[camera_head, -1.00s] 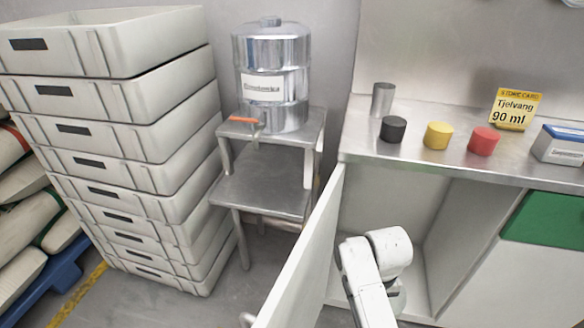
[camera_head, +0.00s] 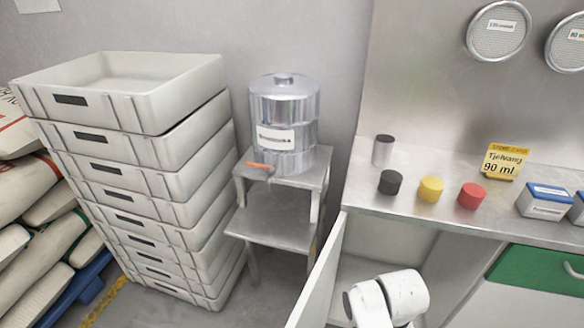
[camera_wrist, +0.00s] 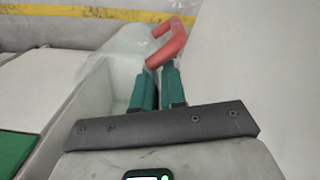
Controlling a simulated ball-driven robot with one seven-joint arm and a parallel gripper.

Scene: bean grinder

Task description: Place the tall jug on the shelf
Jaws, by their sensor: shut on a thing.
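In the wrist view, my gripper (camera_wrist: 158,80) has its green fingers closed on a red handle (camera_wrist: 172,42). The handle appears to belong to a pale, see-through vessel (camera_wrist: 112,72), likely the tall jug; its full shape is partly hidden behind the fingers. In the head view only part of my white arm shows, low at the open cabinet (camera_head: 355,270); the gripper and jug are hidden there. I cannot tell which surface is the task's shelf.
The cabinet door (camera_head: 318,282) stands open. Left of it is a two-level metal stand (camera_head: 268,225) bearing a metal canister (camera_head: 284,110). Stacked crates (camera_head: 150,150) stand further left. The counter (camera_head: 420,212) holds a metal cup, black, yellow and red cylinders, a card and boxes.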

